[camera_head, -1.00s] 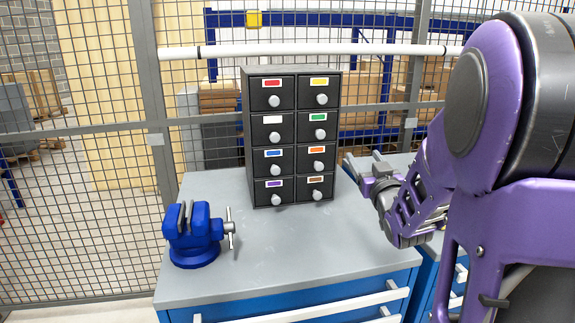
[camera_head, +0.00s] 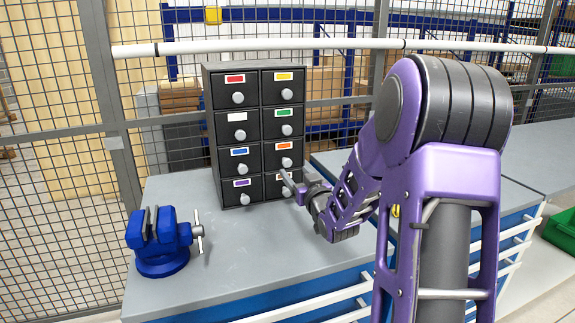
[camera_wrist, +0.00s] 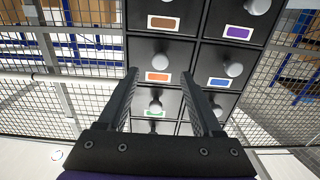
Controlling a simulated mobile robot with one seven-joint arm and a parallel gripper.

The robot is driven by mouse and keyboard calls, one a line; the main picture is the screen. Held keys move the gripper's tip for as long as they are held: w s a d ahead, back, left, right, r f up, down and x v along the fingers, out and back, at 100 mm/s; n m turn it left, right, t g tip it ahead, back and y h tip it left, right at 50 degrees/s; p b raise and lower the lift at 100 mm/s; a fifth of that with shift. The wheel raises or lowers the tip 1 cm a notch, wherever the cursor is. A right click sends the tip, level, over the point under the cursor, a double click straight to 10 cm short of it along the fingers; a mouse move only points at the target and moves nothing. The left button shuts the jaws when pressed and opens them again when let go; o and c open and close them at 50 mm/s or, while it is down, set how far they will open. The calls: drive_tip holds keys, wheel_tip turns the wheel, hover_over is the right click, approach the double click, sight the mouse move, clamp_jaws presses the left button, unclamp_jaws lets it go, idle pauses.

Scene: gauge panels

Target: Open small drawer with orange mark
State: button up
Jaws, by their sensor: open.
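The black cabinet (camera_head: 213,115) has two columns of small drawers with round grey knobs and coloured labels. The drawer with the orange mark (camera_head: 284,146) is in the right column, third from the top, and looks shut. In the wrist view, which is upside down, its orange label (camera_wrist: 157,77) and knob (camera_wrist: 159,60) show between and just beyond the fingertips. My gripper (camera_head: 288,183) is open and empty, in front of the lower right column; it also shows in the wrist view (camera_wrist: 159,73). It partly hides the bottom right drawer in the head view. I see no contact with the knob.
A blue vise (camera_head: 160,243) stands at the left front of the grey bench top (camera_head: 235,265). A wire fence (camera_head: 70,180) with a white rail stands behind the cabinet. The bench in front of the cabinet is clear.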

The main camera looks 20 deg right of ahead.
sight(288, 164)
drive_tip(key=w, duration=0.7)
clamp_jaws()
idle(1.3)
